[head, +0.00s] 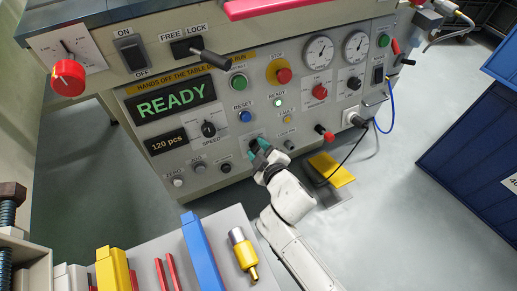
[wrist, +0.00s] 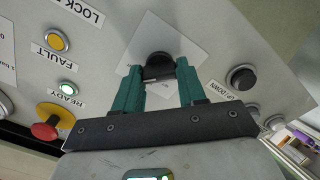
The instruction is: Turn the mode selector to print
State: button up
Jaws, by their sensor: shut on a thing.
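A black selector knob (wrist: 158,66) sits on a white label plate in the wrist view; the plate's lettering is too small and too covered to read. My gripper (wrist: 160,72) has its two teal fingers on either side of this knob and is shut on it. In the head view my gripper (head: 263,152) is at the lower middle of the grey control panel (head: 150,185), where its fingers cover most of the knob. Which way the knob points is unclear.
Close by are the UP/DOWN knob (wrist: 241,77), the yellow FAULT lamp (wrist: 56,40), the lit READY lamp (wrist: 67,88) and a red stop button (wrist: 46,130). The green display (head: 172,100) reads READY. A bench (head: 225,222) with coloured parts stands below; a blue container (head: 470,140) is right.

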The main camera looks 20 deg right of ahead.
jog(key=o, duration=1.1)
jog(key=shift+c, duration=0.2)
jog(key=shift+s, duration=0.1)
jog(key=p+v, duration=0.3)
jog(key=v, duration=0.7)
jog(key=shift+s, duration=0.35)
jog(key=shift+d+r, duration=0.1)
jog(key=shift+d, duration=0.05)
